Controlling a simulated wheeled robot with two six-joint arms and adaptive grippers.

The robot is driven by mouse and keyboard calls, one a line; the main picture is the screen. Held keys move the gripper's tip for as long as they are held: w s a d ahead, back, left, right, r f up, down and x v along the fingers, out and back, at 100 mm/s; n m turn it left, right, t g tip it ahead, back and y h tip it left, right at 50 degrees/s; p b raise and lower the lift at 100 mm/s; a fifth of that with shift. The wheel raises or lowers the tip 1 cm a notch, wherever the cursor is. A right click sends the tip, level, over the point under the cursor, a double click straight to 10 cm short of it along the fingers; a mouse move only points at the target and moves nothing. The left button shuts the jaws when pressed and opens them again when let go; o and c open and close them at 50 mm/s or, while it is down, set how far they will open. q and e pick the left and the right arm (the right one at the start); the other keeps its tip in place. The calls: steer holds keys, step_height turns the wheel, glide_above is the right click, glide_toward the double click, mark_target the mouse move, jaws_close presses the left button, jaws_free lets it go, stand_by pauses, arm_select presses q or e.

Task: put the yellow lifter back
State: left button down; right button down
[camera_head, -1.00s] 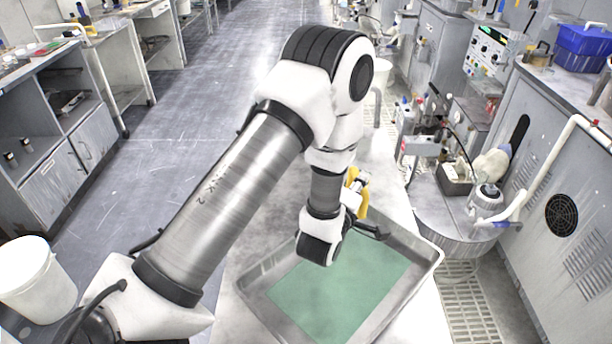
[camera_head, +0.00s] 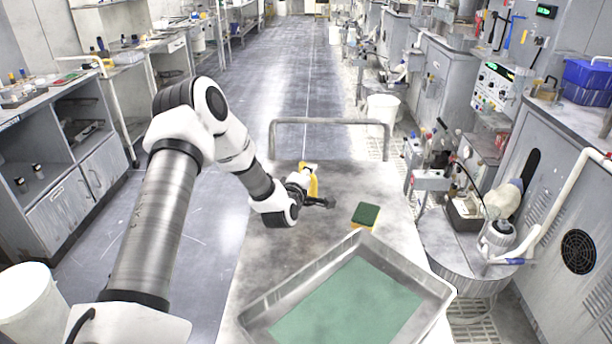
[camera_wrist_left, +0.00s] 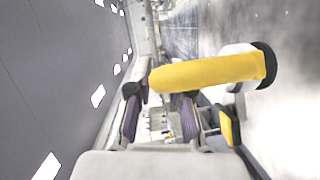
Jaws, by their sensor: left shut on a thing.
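The yellow lifter (camera_head: 313,179) is held up at my left gripper (camera_head: 318,200), over the grey cart top behind the tray. In the left wrist view the lifter's yellow handle (camera_wrist_left: 210,73) lies across my left gripper (camera_wrist_left: 160,95), with a black and white cup-like end at its right. The fingers are shut on the lifter. Their exact contact is partly hidden behind the handle. Another yellow part (camera_wrist_left: 228,126) shows lower right of the handle. My right gripper is in neither view.
A grey tray (camera_head: 432,277) with a green bottom stands at the front of the cart top (camera_head: 305,240). A green and yellow sponge (camera_head: 366,216) lies behind it. A rail (camera_head: 330,121) bounds the cart's far end. A polishing machine (camera_head: 458,233) stands at the right.

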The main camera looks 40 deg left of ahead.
arm_select(q)
steer(key=shift+w+a, duration=0.7)
steer(key=shift+a, duration=0.25)
steer(key=shift+w+a+f+p, duration=0.2)
steer(key=shift+f+p, duration=0.1)
steer(key=shift+f, duration=0.65)
steer(key=shift+w+a+f+p, duration=0.15)
steer(key=shift+f+p, duration=0.1)
steer(key=shift+f, duration=0.7)
steer(key=shift+s, duration=0.15)
steer(key=c, duration=1.1)
jaws_free()
steer(key=shift+d+f, duration=0.1)
steer(key=shift+s, duration=0.1)
